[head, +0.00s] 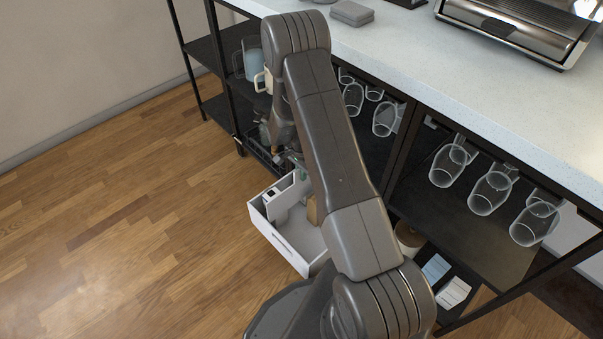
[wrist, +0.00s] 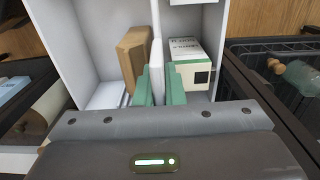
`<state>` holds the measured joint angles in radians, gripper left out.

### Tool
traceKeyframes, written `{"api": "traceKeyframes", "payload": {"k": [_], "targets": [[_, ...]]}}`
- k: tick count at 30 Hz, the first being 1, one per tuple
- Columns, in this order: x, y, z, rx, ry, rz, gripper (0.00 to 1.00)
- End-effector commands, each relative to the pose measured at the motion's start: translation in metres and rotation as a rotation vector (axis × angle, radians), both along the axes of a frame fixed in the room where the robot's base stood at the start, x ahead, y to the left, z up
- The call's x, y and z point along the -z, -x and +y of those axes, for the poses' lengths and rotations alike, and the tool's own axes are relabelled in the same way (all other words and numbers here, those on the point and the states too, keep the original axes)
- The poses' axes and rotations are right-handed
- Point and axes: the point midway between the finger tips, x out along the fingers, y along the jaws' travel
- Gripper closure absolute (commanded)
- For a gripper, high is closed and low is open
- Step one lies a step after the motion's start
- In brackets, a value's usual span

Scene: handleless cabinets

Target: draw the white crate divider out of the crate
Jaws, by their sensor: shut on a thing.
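The white crate (head: 287,249) sits low in front of the shelving, beside my arm. In the wrist view the crate (wrist: 76,42) fills the middle, with its walls around the contents. The white crate divider (wrist: 156,58) is a thin upright panel between a brown box and a pale carton. My gripper (wrist: 161,90) has green fingers, one on each side of the divider, and is shut on it. The divider's lower part is hidden by the fingers and gripper body. In the head view my arm hides most of the gripper.
The brown box (wrist: 132,52) stands left of the divider, and the pale carton with a black square (wrist: 188,62) stands right. A dark wire basket (wrist: 262,62) holding a bottle is right of the crate. Glasses (head: 492,190) hang under the counter; wooden floor (head: 130,240) is clear at left.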

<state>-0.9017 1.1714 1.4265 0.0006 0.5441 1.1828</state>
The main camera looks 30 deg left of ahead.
Motion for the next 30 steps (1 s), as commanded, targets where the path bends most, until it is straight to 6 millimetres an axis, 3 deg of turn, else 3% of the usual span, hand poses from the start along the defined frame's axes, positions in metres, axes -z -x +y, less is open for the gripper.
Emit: {"api": "traceKeyframes", "payload": {"k": [21,30], "targets": [[-0.035,0.0,0.0,0.0,-0.001,0.0,1.0],[-0.037,0.0,0.0,0.0,0.0,0.0,1.0]]}}
